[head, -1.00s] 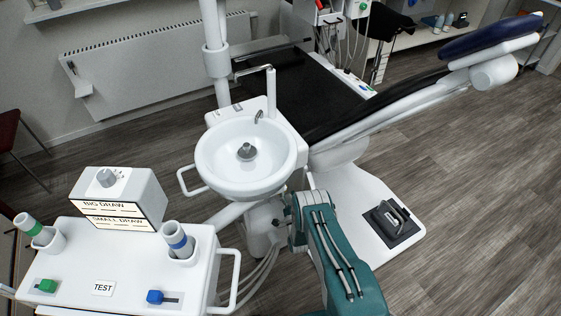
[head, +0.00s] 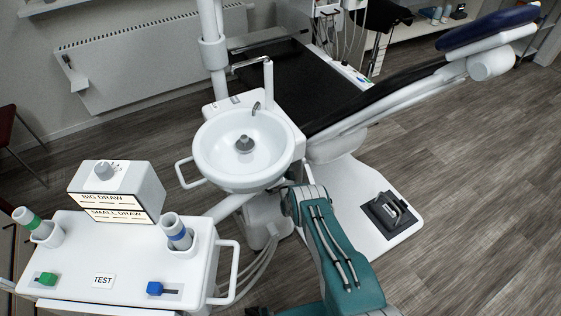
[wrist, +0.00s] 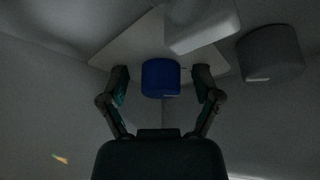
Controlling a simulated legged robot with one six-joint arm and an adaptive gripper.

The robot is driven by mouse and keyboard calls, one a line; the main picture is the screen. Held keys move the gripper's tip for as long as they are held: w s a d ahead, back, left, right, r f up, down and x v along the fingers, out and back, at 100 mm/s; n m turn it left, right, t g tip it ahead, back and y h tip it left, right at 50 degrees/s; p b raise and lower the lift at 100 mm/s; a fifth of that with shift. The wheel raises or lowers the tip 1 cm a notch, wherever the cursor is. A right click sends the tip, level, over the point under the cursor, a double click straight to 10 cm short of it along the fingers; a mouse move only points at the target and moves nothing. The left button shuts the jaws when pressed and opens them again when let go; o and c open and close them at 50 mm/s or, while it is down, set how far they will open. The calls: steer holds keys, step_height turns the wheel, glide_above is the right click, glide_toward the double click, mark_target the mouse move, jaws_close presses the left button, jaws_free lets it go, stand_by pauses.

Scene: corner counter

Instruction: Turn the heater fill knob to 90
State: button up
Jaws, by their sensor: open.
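A light grey dial knob (head: 106,170) sits on top of a white box (head: 118,185) at the left in the head view. No heater label or 90 mark is readable there, so I cannot tell whether it is the heater fill knob. My gripper (wrist: 160,84) is open in the dim wrist view. A blue, rounded block or knob (wrist: 160,76) shows between its fingertips, with no clear contact. I cannot tell which thing in the head view this is. My gripper is not visible in the head view.
The box is labelled BIG DRAW and SMALL DRAW. Below it, a white panel (head: 70,255) has a green slider (head: 47,279), a blue slider (head: 154,289) and two tubes in holders. A white basin (head: 215,165) stands right of it. Pale blocky shapes fill the wrist view's top.

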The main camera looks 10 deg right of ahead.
jaws_close()
steer(key=m+g+h, duration=0.1)
steer(key=m, duration=0.3)
steer(key=shift+r, duration=0.1)
steer(key=shift+m+g+h, duration=0.5)
steer(key=shift+m, duration=0.8)
steer(key=shift+d, duration=0.1)
